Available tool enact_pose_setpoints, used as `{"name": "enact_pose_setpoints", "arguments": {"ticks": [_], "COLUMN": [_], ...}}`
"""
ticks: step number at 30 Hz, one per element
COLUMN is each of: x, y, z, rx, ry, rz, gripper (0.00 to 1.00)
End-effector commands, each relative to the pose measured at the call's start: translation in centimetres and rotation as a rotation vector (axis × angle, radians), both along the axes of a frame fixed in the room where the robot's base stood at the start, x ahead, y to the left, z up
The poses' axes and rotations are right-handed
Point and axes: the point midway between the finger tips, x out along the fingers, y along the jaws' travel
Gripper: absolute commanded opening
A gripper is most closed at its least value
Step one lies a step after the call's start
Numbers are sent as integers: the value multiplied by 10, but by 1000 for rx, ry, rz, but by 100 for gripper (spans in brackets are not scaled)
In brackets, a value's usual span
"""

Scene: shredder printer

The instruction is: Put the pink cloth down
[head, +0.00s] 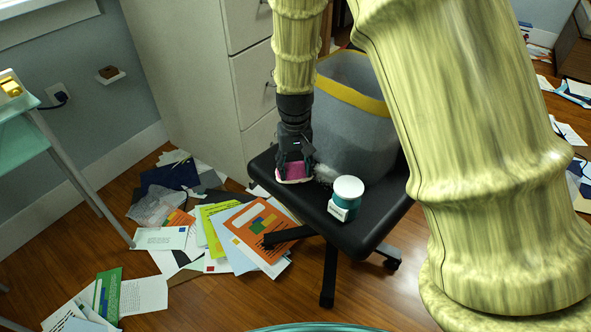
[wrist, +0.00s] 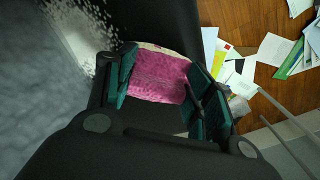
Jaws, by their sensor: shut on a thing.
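The pink cloth (wrist: 158,76) is a folded piece with a pale edge, between the two dark green fingers of my gripper (wrist: 160,92) in the wrist view. In the head view the cloth (head: 293,171) shows at the end of my gripper (head: 294,158), low over the left part of a black chair seat (head: 372,212). My gripper is shut on the cloth. I cannot tell whether the cloth touches the seat.
A white-lidded teal jar (head: 345,197) stands on the seat right of the cloth. A grey bin with a yellow rim (head: 352,95) is close behind my gripper. Papers (head: 228,232) litter the wooden floor. A white drawer cabinet (head: 205,80) stands behind.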

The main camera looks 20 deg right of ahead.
Motion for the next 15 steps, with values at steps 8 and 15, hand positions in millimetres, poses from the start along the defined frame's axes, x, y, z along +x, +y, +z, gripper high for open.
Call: {"name": "enact_pose_setpoints", "arguments": {"ticks": [8, 15], "x": [0, 0], "y": [0, 0], "z": [-1, -2], "rx": [0, 0], "ry": [1, 1], "rz": [0, 0], "gripper": [30, 74]}}
